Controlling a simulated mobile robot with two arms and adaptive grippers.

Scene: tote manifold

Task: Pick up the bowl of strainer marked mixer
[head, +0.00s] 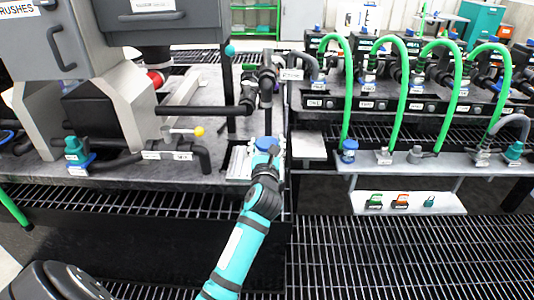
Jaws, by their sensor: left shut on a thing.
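My left gripper (267,158) is at the end of the teal arm in the head view, near the middle of the bench. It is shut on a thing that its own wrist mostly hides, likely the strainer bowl. A blue round part (266,143) shows at the arm's tip; I cannot tell whether it belongs to the bowl. Just beyond it, dark pipework (267,80) comes down toward the bench, with a white label (291,74) too small to read. I cannot tell for sure which part is the strainer marked mixer. My right gripper is not in view.
A grey machine (125,100) and a valve with a yellow-knobbed handle (199,131) stand left. Green hoses (403,85) arch over the manifold at right, down to a shelf (430,160) of fittings. A white tray (408,203) hangs below. Dark grating (400,255) lies in front.

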